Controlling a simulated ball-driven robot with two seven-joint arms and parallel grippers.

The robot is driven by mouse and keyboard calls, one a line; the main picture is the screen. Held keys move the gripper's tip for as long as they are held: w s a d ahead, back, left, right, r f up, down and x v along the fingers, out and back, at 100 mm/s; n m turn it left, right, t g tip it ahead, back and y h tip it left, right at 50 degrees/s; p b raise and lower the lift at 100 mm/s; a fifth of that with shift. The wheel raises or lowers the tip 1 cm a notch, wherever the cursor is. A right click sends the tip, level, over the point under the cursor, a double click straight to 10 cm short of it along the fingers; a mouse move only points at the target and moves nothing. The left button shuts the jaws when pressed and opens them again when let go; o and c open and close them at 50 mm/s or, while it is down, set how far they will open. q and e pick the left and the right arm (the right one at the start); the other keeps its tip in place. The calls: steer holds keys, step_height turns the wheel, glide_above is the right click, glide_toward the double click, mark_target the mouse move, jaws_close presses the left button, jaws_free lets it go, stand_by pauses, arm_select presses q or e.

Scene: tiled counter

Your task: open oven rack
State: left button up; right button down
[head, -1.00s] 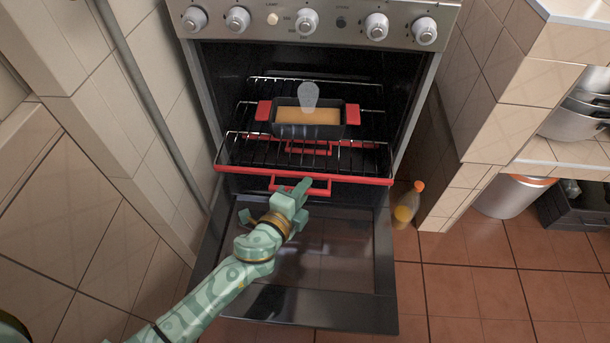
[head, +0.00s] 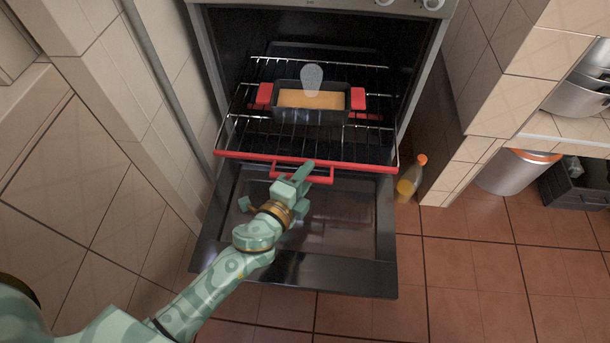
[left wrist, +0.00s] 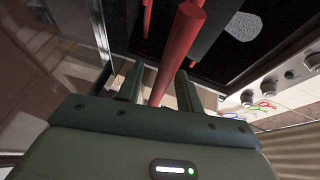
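The oven rack (head: 340,163) is a wire shelf with a red front bar, partly slid out of the oven over the lowered door. A red handle (head: 318,178) hangs on its front. My left gripper (head: 297,180) is at the left part of this handle. In the left wrist view a red bar (left wrist: 178,55) runs between the two fingers (left wrist: 160,88), which are close around it. The exact contact is hard to see. My right gripper is not in view.
A dark loaf pan (head: 310,114) with red grips and a tan filling stands on the rack. The open oven door (head: 300,270) lies below. A bottle (head: 409,182) stands on the floor at the right. Tiled walls flank the oven.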

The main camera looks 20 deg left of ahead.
arm_select(q)
steer(key=shift+s, duration=0.1)
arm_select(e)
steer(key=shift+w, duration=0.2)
